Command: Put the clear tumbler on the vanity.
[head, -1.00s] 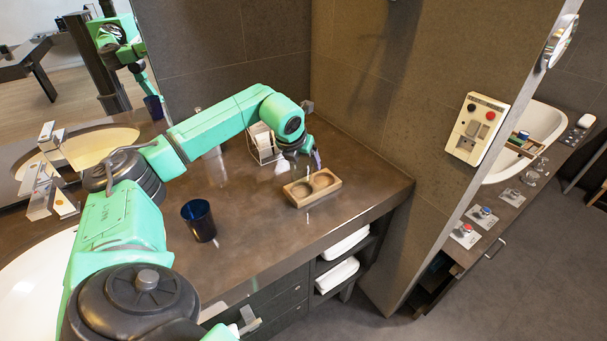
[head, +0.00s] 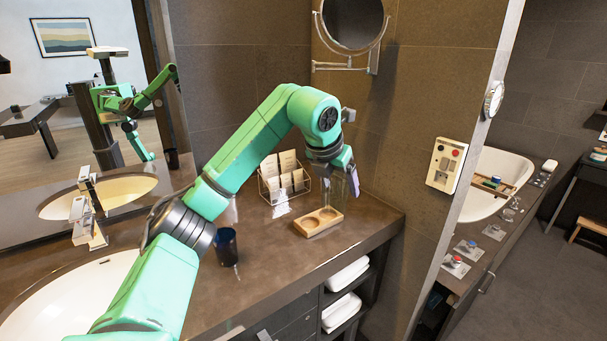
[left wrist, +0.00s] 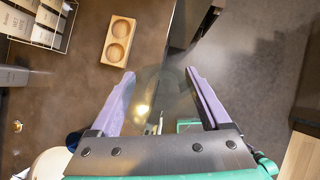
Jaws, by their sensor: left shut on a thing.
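My left gripper (head: 347,188) is raised above the vanity (head: 270,262), near its right end, with the fingers pointing down. In the left wrist view its purple fingers (left wrist: 160,76) stand apart on either side of the clear tumbler (left wrist: 158,95), which is see-through and shows only as a faint outline. In the head view the tumbler shows faintly by the fingers, above and just behind a wooden holder with two round recesses (head: 318,222). Both recesses are empty in the left wrist view (left wrist: 118,41). My right gripper is not in view.
A dark blue tumbler (head: 227,246) stands on the vanity, left of the holder. A wire rack with cards (head: 284,178) stands behind the holder. A round mirror (head: 353,22) hangs on the wall above. Basins lie to the left. The counter between blue tumbler and holder is clear.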

